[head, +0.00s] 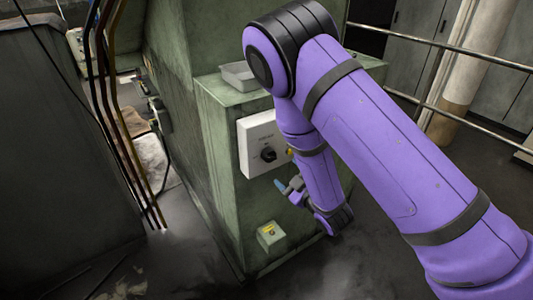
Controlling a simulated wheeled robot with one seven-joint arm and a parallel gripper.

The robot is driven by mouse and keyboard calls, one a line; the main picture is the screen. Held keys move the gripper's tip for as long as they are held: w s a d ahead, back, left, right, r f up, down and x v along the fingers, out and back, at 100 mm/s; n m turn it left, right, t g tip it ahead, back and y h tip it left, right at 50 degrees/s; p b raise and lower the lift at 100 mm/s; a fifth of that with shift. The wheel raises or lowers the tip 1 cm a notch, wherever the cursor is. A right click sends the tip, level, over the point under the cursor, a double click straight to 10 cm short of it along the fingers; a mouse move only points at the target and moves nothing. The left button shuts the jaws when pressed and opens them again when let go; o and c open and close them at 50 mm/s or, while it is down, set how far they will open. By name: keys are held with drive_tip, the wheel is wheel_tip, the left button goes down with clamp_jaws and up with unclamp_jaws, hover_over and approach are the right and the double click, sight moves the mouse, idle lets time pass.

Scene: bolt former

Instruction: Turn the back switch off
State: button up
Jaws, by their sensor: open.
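A white switch panel (256,138) is fixed to the front of the green machine (215,150). A black rotary switch knob (268,154) sits on the panel. I cannot read its label or tell which setting it points to. My gripper (281,186) is open and empty, just below the panel's lower right, apart from the knob. My purple arm comes in from the lower right and hides part of the machine's face right of the panel.
A grey tray (239,75) lies on the machine's ledge. Dark cables (115,120) run at the left. A metal railing (450,47) stands behind at the right.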

sight(272, 158)
drive_tip(key=x, duration=0.8)
drive_tip(key=shift+w+a+r, duration=0.15)
drive_tip(key=shift+a, duration=0.05)
drive_tip(key=m, duration=0.6)
drive_tip(key=shift+w+d, duration=0.1)
drive_tip(key=shift+m, duration=0.9)
drive_tip(key=shift+c, duration=0.2)
